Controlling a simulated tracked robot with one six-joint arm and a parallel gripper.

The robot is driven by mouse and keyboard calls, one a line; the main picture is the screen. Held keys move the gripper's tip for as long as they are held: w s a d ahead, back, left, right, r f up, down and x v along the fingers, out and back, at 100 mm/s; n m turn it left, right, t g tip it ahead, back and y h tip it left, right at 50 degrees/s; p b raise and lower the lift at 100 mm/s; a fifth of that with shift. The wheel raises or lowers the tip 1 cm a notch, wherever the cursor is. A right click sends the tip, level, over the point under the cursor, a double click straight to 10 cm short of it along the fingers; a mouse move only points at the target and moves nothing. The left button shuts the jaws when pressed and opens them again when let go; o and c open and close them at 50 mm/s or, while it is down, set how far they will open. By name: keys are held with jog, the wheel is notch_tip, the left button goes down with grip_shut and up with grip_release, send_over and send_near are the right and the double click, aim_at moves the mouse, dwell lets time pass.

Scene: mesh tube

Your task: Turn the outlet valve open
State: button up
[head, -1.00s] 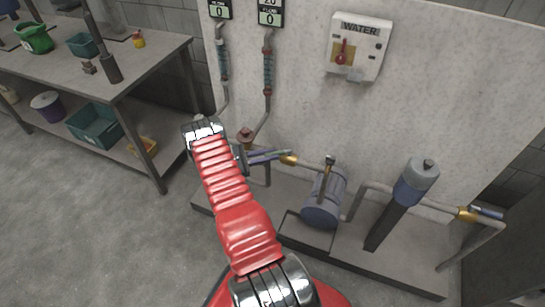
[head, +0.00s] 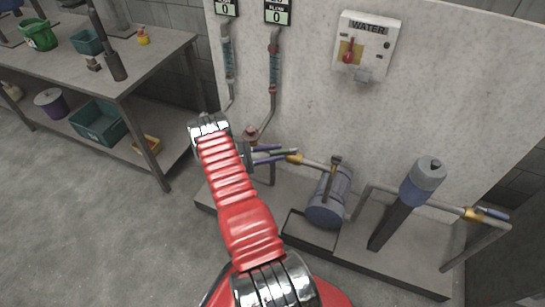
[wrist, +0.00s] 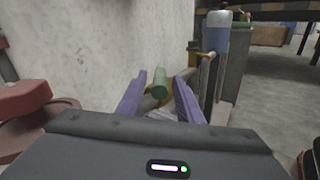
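A brass valve (head: 293,158) sits on the pipe left of the blue pump. In the wrist view its green handle (wrist: 160,82) stands up between my fingers, with brass (wrist: 167,98) behind it. My gripper (head: 285,153) is open, its two purple fingers pointing right along the pipe at this valve. In the wrist view the fingers (wrist: 158,84) are spread on both sides of the handle, with gaps; I cannot tell whether either touches. A second brass valve (head: 468,213) with a blue handle (head: 490,213) is at the far right. No label shows which is the outlet valve.
The blue pump (head: 327,198) and the grey-blue cylinder (head: 423,180) stand on the plinth along the pale wall panel. A WATER switch box (head: 366,46) hangs above.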

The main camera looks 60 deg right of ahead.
jog(key=shift+o, duration=0.2)
jog(key=v, duration=1.3)
jog(key=shift+w+a, duration=0.25)
jog(key=shift+c, duration=0.2)
